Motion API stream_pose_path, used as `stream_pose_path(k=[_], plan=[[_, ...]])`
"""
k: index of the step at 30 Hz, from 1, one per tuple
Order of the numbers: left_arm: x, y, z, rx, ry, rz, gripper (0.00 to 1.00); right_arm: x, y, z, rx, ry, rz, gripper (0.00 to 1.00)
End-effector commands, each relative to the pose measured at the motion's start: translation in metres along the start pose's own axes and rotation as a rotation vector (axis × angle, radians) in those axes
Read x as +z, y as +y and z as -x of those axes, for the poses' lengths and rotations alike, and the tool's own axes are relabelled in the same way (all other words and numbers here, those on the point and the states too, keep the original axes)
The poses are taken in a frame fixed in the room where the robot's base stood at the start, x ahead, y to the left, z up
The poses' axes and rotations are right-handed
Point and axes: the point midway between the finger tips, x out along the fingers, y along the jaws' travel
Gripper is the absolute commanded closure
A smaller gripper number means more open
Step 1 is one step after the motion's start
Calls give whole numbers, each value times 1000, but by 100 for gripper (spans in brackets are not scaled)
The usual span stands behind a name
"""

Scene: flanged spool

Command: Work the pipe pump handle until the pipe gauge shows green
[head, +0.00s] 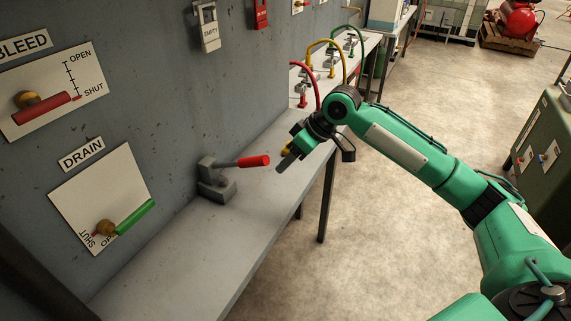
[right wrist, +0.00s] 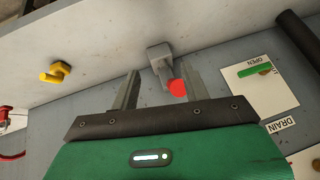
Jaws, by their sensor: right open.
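The pump (head: 216,184) is a grey block on the bench against the wall, with a lever ending in a red handle (head: 253,161) that points right. My right gripper (head: 286,160) is open and empty, just right of the red handle in the head view. In the right wrist view the pump (right wrist: 158,52) lies beyond the fingers, and the red handle end (right wrist: 177,87) appears between the two fingers, nearer the right one. I cannot tell whether they touch. No gauge can be made out. My left gripper is not in view.
The grey bench (head: 190,262) runs along the wall. A bleed valve with a red lever (head: 45,110) and a drain valve with a green lever (head: 135,217) are on the wall panels.

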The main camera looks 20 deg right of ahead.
Motion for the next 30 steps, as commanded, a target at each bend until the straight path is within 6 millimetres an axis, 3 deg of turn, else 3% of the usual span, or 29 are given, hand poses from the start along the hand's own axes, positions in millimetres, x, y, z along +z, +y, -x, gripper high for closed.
stream_pose_path(k=[14,20,24,30], plan=[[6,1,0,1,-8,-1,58,3,-3,-6,-1,-3,5,53],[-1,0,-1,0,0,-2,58,29,-29,-50,-4,-28,41,53],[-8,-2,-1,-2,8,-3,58,59,-56,-88,4,-37,65,53],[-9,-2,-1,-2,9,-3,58,102,-94,-127,27,-35,64,53]])
